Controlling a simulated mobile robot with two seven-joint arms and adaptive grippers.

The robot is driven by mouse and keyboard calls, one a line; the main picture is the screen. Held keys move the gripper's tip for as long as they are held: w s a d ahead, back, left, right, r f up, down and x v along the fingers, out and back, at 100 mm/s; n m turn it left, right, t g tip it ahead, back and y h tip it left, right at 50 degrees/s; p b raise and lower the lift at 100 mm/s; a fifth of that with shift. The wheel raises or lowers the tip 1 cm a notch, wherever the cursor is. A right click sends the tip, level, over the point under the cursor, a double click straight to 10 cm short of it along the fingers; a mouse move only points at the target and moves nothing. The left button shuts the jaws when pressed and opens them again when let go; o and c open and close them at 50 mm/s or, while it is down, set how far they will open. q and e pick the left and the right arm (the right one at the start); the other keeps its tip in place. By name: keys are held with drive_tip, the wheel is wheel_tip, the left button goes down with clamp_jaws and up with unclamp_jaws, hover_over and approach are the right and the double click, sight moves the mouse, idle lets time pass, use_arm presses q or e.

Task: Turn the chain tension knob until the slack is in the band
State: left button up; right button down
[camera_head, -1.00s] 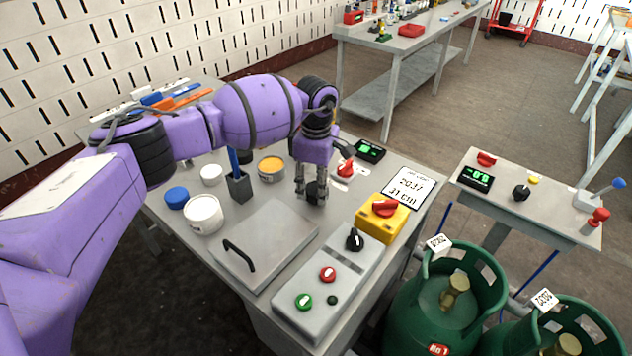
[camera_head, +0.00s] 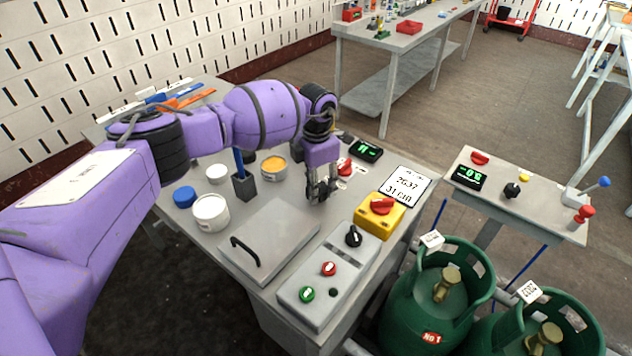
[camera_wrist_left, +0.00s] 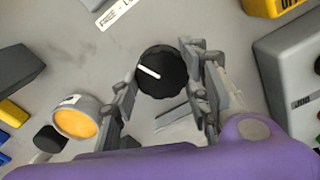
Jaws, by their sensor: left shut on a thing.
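A round black knob with a white pointer line (camera_wrist_left: 162,72) sits between the fingers of my left gripper (camera_wrist_left: 168,90) in the left wrist view. The gripper is shut on it, with a finger on each side. The pointer slants toward the upper left. In the head view my left gripper (camera_head: 321,190) points down at the bench top (camera_head: 210,254), and its fingers mostly hide the knob. A black display with green characters (camera_head: 366,150) stands behind the gripper; I cannot read it surely. My right gripper is not in view.
A yellow box with a red switch (camera_head: 380,211) and a grey button panel (camera_head: 330,278) stand right of a handled grey plate (camera_head: 280,236). Several cans and a pen holder (camera_head: 244,186) lie left. Green gas cylinders (camera_head: 440,300) stand beside the bench.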

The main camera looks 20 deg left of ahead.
use_arm(q)
drive_tip(key=shift+a+r+n, duration=0.1)
drive_tip(key=shift+n, duration=0.5)
drive_tip(key=o, duration=1.1)
wheel_tip(320, 180, up, 12)
